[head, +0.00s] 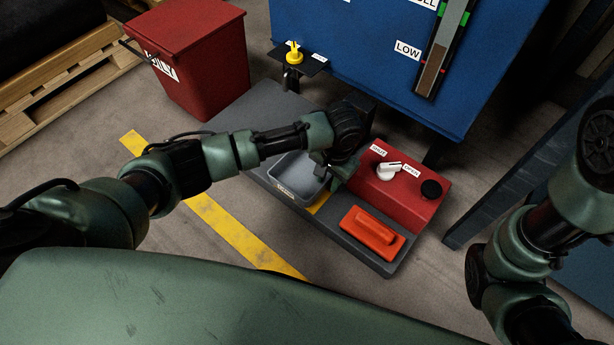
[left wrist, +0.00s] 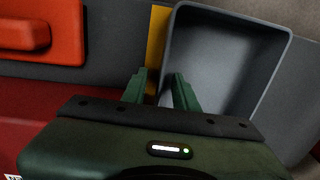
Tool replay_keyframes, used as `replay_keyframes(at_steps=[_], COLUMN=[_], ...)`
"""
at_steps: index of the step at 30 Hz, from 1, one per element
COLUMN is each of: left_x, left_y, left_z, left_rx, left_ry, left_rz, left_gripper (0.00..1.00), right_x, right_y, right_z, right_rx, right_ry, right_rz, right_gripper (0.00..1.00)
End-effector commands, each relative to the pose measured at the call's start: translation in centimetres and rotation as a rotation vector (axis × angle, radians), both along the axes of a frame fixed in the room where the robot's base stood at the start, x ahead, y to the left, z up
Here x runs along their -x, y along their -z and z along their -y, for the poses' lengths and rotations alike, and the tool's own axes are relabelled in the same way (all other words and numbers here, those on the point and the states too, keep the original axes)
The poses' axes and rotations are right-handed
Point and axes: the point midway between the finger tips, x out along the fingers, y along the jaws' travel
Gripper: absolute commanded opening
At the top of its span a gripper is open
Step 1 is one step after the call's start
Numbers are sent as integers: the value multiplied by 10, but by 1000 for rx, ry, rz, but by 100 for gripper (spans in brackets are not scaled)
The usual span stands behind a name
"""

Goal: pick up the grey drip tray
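The grey drip tray (head: 289,187) is an open box on a dark grey platform, with a small label on its near side. My left gripper (head: 328,173) is at the tray's right side in the head view. In the left wrist view the tray (left wrist: 228,55) looks empty. There the two fingers (left wrist: 160,88) are apart, with the tray's near side wall running between them, one finger over the inside and one outside. I cannot tell whether they touch the wall. My right arm shows at the right edge, but its gripper is out of view.
A red control box (head: 400,185) with a white knob and black button stands right of the tray. An orange-red handled block (head: 371,232) lies in front of it. The blue machine (head: 370,60) rises behind. A red bin (head: 200,62) stands at the back left.

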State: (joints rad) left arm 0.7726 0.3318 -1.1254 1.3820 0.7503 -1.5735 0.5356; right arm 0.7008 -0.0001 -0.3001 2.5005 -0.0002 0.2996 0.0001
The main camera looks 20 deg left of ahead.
Motion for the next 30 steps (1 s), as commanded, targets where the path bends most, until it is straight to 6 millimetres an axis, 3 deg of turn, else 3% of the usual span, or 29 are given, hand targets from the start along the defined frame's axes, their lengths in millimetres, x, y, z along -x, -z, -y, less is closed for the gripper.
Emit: replay_keyframes(at_steps=[4,7,8,30], left_x=[0,0,0,0], left_y=[-2,-2,-2,-1], left_z=[0,0,0,0], left_rx=[0,0,0,0], left_ry=[0,0,0,0], left_rz=[0,0,0,0], left_gripper=[29,4,0,0], right_x=[0,0,0,0], right_y=[-1,-1,-1,-1], right_z=[0,0,0,0], right_rx=[0,1,1,1], right_ry=[0,0,0,0], right_rz=[0,1,1,0], right_gripper=[36,36,36,36])
